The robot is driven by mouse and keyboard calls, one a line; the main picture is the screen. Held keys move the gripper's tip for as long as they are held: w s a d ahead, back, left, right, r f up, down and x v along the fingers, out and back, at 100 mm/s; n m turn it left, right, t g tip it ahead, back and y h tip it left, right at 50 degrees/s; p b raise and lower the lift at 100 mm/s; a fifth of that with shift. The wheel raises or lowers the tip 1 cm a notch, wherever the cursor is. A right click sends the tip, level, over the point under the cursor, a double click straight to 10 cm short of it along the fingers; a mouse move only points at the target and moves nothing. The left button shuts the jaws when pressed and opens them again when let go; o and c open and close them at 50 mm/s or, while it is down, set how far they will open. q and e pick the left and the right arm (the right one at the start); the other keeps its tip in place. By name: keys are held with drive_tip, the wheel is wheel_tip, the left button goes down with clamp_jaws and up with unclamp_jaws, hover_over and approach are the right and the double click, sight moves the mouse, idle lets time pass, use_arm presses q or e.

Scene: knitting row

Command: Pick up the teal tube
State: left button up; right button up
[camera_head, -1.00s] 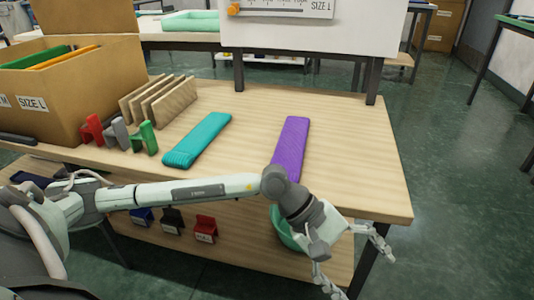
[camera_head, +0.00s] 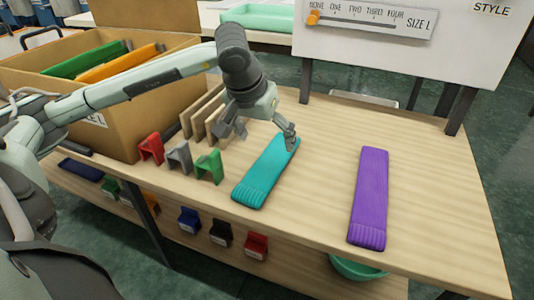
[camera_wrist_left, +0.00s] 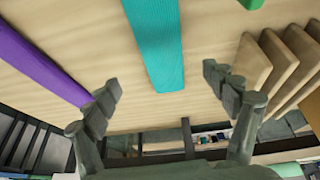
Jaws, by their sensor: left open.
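The teal tube (camera_head: 265,174) is a flat ribbed knitted piece lying on the wooden table, left of the purple tube (camera_head: 369,196). My left gripper (camera_head: 263,132) is above the table at the far end of the teal tube, its fingers spread and one finger covering part of the tube's far edge. In the left wrist view the teal tube (camera_wrist_left: 157,45) lies ahead, between the two open fingers (camera_wrist_left: 165,97), with nothing held. I cannot tell whether a finger touches the tube. My right gripper is not in view.
Red, grey and green clips (camera_head: 178,157) stand left of the teal tube, with wooden dividers (camera_head: 203,115) behind them. A cardboard box (camera_head: 112,135) stands at the left. A white sign board (camera_head: 440,60) stands at the back. The table between the tubes is clear.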

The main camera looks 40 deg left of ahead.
sight(270, 161)
use_arm(q)
drive_tip(key=x, duration=0.8)
drive_tip(key=shift+s+f, duration=0.15)
drive_tip(key=shift+s, duration=0.25)
drive_tip(key=shift+a, duration=0.1)
drive_tip(key=c, duration=1)
